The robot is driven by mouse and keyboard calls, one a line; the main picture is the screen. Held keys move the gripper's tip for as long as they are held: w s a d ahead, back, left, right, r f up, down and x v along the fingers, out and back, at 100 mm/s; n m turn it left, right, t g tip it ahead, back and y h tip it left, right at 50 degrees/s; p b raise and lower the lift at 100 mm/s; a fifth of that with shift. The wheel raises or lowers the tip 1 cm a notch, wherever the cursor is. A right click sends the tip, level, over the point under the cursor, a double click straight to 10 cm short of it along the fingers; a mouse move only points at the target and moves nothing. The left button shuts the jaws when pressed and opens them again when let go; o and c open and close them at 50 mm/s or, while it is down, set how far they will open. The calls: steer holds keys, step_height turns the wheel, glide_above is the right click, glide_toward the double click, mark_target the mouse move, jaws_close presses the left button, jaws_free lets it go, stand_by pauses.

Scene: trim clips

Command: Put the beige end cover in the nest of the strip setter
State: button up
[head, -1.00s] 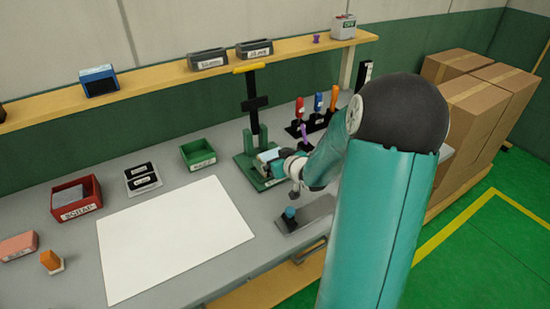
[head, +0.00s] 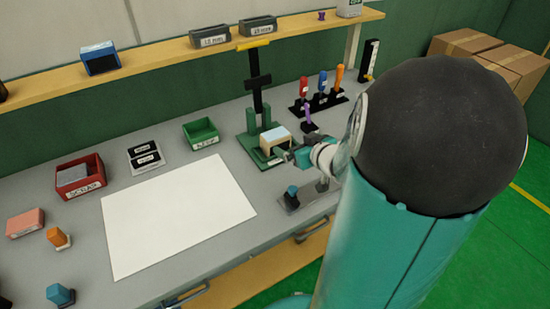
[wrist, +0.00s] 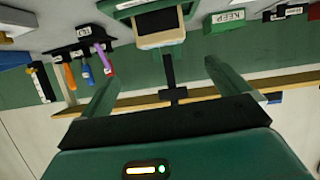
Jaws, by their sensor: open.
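The strip setter (head: 257,95) stands at the back of the bench, with a green base, a black post and a yellow handle. In the wrist view the beige end cover (wrist: 160,40) shows at the top middle, against the setter's green part (wrist: 135,6). My gripper (wrist: 162,70) is open, with nothing between its fingers, and apart from the cover there. In the head view my gripper (head: 291,155) is just right of the cover, its fingertips partly hidden.
A green KEEP bin (head: 201,136), a red SCRAP bin (head: 80,185) and a white sheet (head: 178,215) lie to the left. Coloured-handled tools (head: 320,98) stand in a rack behind my arm. A grey plate with a blue knob (head: 292,193) is near the front edge.

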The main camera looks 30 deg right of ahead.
steer(key=a+r+g+h, duration=0.2)
steer(key=a+r+h, duration=0.1)
steer(key=a+r, duration=0.15)
steer(key=s+a+r+g+y, duration=0.2)
steer(key=s+a+g, duration=0.1)
steer(key=s+a, duration=0.4)
steer(key=s+a+r+g+y, duration=0.2)
steer(key=s+a, duration=0.5)
steer(key=a, duration=0.7)
steer(key=shift+s+r+n+g, duration=0.3)
steer(key=shift+r+g, duration=0.1)
steer(key=shift+r, duration=0.35)
